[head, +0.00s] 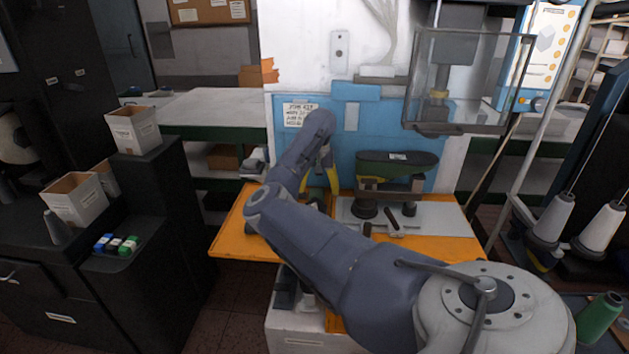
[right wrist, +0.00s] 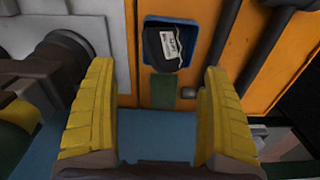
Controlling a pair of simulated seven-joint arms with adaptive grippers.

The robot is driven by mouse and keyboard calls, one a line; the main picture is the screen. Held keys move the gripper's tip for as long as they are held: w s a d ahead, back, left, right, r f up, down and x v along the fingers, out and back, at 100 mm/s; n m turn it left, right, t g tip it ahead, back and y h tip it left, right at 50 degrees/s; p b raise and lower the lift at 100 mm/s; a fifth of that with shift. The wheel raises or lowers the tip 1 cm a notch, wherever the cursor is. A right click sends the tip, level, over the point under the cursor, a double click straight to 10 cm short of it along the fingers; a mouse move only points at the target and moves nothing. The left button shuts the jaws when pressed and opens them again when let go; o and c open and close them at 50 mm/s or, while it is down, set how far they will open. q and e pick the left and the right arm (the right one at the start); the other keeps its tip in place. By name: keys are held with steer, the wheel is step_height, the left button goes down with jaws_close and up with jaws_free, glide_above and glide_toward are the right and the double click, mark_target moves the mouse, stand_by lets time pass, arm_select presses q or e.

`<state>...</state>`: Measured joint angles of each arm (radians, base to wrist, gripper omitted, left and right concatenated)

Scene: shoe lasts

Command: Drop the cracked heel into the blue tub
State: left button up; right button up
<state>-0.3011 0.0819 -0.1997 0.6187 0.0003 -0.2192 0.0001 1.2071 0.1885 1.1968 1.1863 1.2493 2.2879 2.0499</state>
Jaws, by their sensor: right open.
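My right gripper (head: 319,186) reaches over the orange bench, left of the press. In the right wrist view its yellow fingers (right wrist: 158,75) are wide apart with nothing between them. A small blue tub (right wrist: 192,45) sits beyond the fingertips on the orange surface. A dark piece (right wrist: 165,48) with a white written label lies inside it; it looks like the heel, but I cannot make out a crack. In the head view my right arm hides the tub and that piece. My left gripper is not in view.
A dark green shoe last (head: 398,163) stands on the grey plate (head: 450,219) to the right of the gripper. A clear guard (head: 465,80) hangs above it. White boxes (head: 75,200) and small coloured bottles (head: 116,243) stand on the black cabinets at left.

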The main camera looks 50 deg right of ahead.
step_height(320, 180, up, 10)
steer(key=shift+r, duration=0.2)
stand_by(0.7)
